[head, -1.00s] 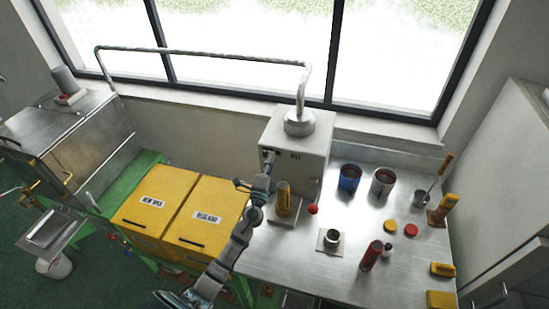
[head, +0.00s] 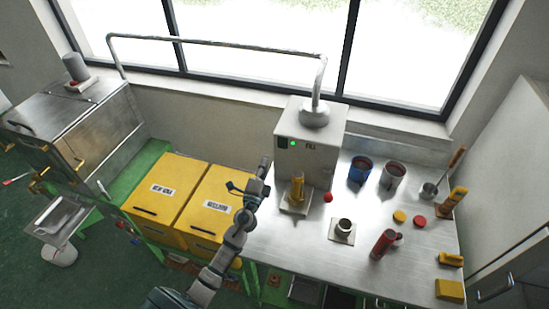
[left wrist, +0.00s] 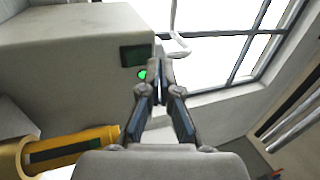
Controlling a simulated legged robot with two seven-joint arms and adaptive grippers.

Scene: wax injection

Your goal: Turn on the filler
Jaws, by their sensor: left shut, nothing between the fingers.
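The filler (head: 312,140) is a pale box marked FILL on the steel table, with a curved pipe rising from its top. A green light (head: 292,143) glows on its front beside a small dark panel (head: 281,142). The green light also shows in the left wrist view (left wrist: 142,74), close to my fingertips there. My left gripper (head: 264,163) is shut and empty, just left of the filler's front and apart from it in the head view. It also shows in the left wrist view (left wrist: 155,68). My right gripper is not in view.
A yellow cylinder (head: 297,187) stands on a small base before the filler. Two yellow boxes (head: 160,188) are to the left. Blue and grey cans (head: 360,170), a red bottle (head: 384,243), a metal cup (head: 344,227) and lids are on the table's right.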

